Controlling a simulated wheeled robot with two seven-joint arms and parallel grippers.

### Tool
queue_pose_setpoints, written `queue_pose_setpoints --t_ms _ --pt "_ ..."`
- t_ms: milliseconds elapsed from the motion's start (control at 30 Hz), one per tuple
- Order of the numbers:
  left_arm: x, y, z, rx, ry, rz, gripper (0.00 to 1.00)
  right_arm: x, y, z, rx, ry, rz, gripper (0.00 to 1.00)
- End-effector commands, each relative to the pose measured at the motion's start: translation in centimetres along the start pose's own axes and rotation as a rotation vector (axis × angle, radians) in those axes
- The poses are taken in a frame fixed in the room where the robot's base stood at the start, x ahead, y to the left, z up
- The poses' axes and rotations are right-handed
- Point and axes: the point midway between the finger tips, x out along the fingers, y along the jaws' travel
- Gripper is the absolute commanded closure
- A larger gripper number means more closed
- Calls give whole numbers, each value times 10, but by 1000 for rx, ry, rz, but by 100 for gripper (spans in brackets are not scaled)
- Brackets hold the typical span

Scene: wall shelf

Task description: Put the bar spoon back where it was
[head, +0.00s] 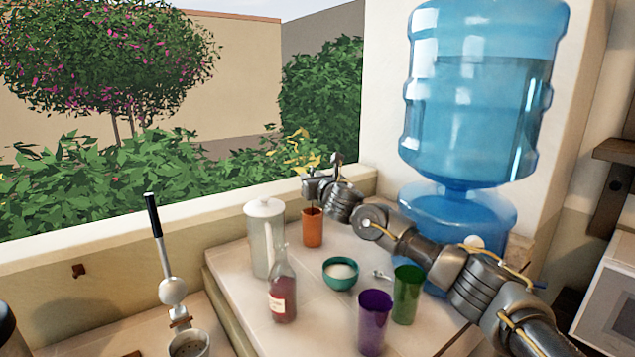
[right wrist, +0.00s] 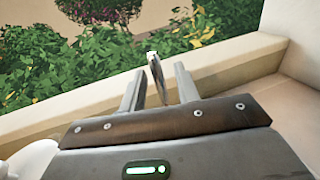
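My right gripper (head: 318,186) is above the orange cup (head: 312,232) near the back edge of the counter. In the right wrist view, the right gripper (right wrist: 158,85) has its two fingers apart. The thin, shiny bar spoon (right wrist: 156,78) stands between them, with a gap seen on both sides. In the head view a thin dark stem shows between the gripper and the cup; its lower end is hidden in the cup. My left gripper is not in view.
On the counter stand a white pitcher (head: 263,240), a red bottle (head: 283,292), a teal bowl (head: 340,278), a purple cup (head: 374,322) and a green cup (head: 407,295). A water cooler (head: 480,110) stands behind my right arm. A low wall (head: 110,240) runs along the back.

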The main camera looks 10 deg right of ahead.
Motion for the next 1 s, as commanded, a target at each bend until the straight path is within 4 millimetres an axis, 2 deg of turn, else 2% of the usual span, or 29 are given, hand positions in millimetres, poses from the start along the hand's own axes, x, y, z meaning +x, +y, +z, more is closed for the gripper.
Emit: queue_pose_setpoints --t_ms 167,500,700,1000 --pt "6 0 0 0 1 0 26 -16 -1 -1 0 -1 1 68" --pt "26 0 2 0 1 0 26 -80 0 -1 0 -2 2 68" --pt "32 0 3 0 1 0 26 -108 0 0 1 -1 1 68" --pt "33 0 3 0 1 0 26 -120 0 1 0 0 -1 68"
